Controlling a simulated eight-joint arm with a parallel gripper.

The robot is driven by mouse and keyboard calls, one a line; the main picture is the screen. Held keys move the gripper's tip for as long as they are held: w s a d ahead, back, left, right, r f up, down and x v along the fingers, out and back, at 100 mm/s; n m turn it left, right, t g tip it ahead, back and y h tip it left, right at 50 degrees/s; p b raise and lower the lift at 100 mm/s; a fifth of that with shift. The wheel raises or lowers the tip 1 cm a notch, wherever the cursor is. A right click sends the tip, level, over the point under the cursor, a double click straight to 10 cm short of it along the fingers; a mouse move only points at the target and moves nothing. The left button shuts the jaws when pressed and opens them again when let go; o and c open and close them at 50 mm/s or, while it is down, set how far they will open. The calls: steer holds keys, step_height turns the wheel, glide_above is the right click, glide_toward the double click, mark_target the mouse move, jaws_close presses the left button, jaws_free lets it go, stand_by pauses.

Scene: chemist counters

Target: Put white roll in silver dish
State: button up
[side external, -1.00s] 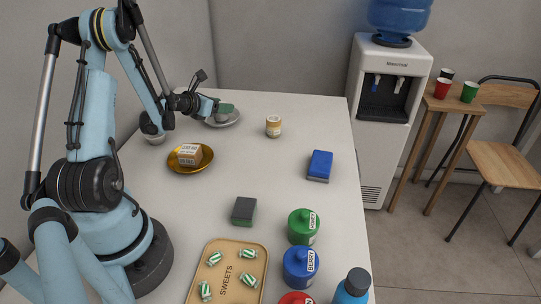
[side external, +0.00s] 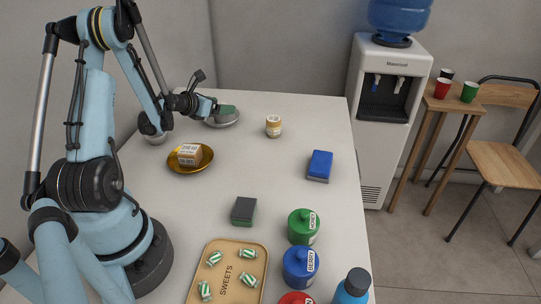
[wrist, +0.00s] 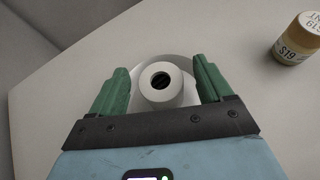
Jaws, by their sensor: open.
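The white roll (wrist: 150,95) shows in the wrist view with its dark hole facing the camera. It lies between my two green fingers, with a gap visible on each side. The silver dish (wrist: 178,62) shows as a grey rim behind and around the roll, and the roll appears to be in it. My gripper (wrist: 161,66) is open. In the side view my gripper (side external: 227,110) is over the silver dish (side external: 222,123) at the far left of the counter. The roll is not clearly visible there, hidden by my fingers.
A gold dish (side external: 177,167) with a small box (side external: 189,155) is nearer the arm. A labelled jar (side external: 273,126) stands right of the silver dish. A blue block (side external: 320,165), a dark sponge (side external: 244,211), canisters (side external: 303,226) and a sweets tray (side external: 227,243) are farther forward. The counter's middle is clear.

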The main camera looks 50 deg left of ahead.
steer(key=v, duration=0.6)
steer(key=shift+s+d+r, duration=0.1)
steer(key=shift+s, duration=0.2)
steer(key=w+d+r+m+g+h, duration=0.2)
steer(key=d+r+m, duration=0.1)
steer(key=d+m, duration=0.6)
steer(key=w+d+r+m+g+h, duration=0.1)
steer(key=w+d+r+m, duration=0.2)
steer(key=d+m, duration=0.65)
steer(key=s+d+r+m+g, duration=0.1)
steer(key=s+d+m, duration=0.3)
steer(key=d+m, duration=0.3)
steer(key=s+d+r+m+g, duration=0.1)
steer(key=s+d+m, duration=0.3)
steer(key=m, duration=0.9)
steer(key=d, duration=0.3)
steer(key=shift+s+d+r, duration=0.15)
steer(key=shift+s+d, duration=0.1)
steer(key=shift+s, duration=0.1)
